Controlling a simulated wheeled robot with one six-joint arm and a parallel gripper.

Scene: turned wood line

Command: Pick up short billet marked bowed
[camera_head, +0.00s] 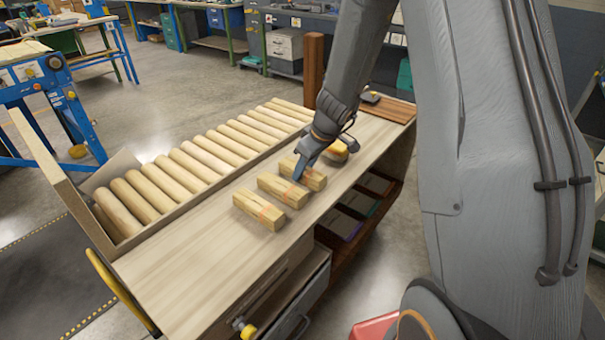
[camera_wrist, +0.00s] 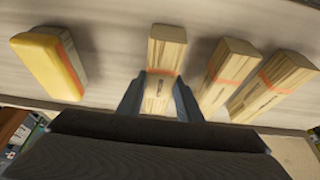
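Three short light-wood billets with orange bands lie in a row on the bench top: a near one (camera_head: 258,211), a middle one (camera_head: 284,190) and a far one (camera_head: 313,180). My gripper (camera_head: 300,171) is down at the far billet. In the wrist view, the fingers of my gripper (camera_wrist: 159,98) stand on either side of this billet (camera_wrist: 166,52), with narrow gaps visible. The other two billets, (camera_wrist: 228,72) and (camera_wrist: 275,85), lie to its right. Small dark marks show on the billets, but I cannot read them, so I cannot tell which is marked bowed.
A yellow-topped block (camera_wrist: 48,62) lies left of the gripped-side billet in the wrist view. A long tray (camera_head: 62,186) of round wooden blanks runs along the bench's left side. A dark brown post (camera_head: 313,70) stands at the far end. The near bench top (camera_head: 190,270) is clear.

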